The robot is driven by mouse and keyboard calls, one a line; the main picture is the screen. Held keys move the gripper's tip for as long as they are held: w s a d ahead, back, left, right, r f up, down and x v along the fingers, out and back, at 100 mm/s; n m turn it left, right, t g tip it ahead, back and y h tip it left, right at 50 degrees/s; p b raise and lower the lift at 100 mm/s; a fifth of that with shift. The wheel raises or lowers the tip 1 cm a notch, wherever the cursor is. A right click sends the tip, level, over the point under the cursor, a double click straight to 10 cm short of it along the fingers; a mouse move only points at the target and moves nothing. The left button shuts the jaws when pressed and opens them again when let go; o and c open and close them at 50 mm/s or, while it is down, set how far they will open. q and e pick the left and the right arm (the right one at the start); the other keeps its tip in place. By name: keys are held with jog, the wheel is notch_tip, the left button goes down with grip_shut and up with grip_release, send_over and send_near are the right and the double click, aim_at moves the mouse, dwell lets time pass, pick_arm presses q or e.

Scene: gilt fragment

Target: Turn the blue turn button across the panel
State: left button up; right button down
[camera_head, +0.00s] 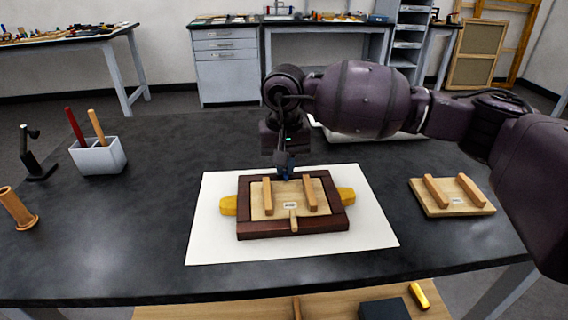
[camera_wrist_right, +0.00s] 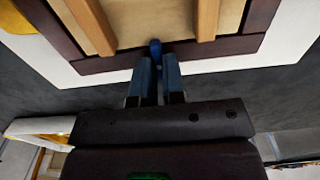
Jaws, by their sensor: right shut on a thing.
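The panel (camera_head: 262,204) is pale wood with two upright wooden bars, set in a dark red-brown frame (camera_head: 270,231) lying flat on a white sheet (camera_head: 212,234). The blue turn button (camera_wrist_right: 155,48) is at the frame's far edge, between the two bars. My right gripper (camera_head: 285,172) reaches down to that edge. In the right wrist view its blue-grey fingers (camera_wrist_right: 158,68) are shut on the blue button, whose tip shows between them. A wooden turn button (camera_head: 293,222) sits at the near edge, pointing across frame and panel. My left gripper is not in view.
Yellow blocks (camera_head: 229,205) (camera_head: 346,195) stick out left and right of the frame. A second barred panel (camera_head: 452,203) lies at the right. A white holder (camera_head: 98,156) with handles and a black stand (camera_head: 35,160) are at the left.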

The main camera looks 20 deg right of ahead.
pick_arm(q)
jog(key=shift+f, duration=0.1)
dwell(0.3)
pick_arm(e)
jog(key=c, duration=1.2)
grip_release()
pick_arm(q)
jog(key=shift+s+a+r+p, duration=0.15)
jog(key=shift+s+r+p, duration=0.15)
jog(key=shift+p, duration=0.6)
pick_arm(e)
notch_tip(320, 180, up, 11)
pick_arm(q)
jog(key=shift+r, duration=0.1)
pick_arm(e)
jog(key=shift+f, duration=0.1)
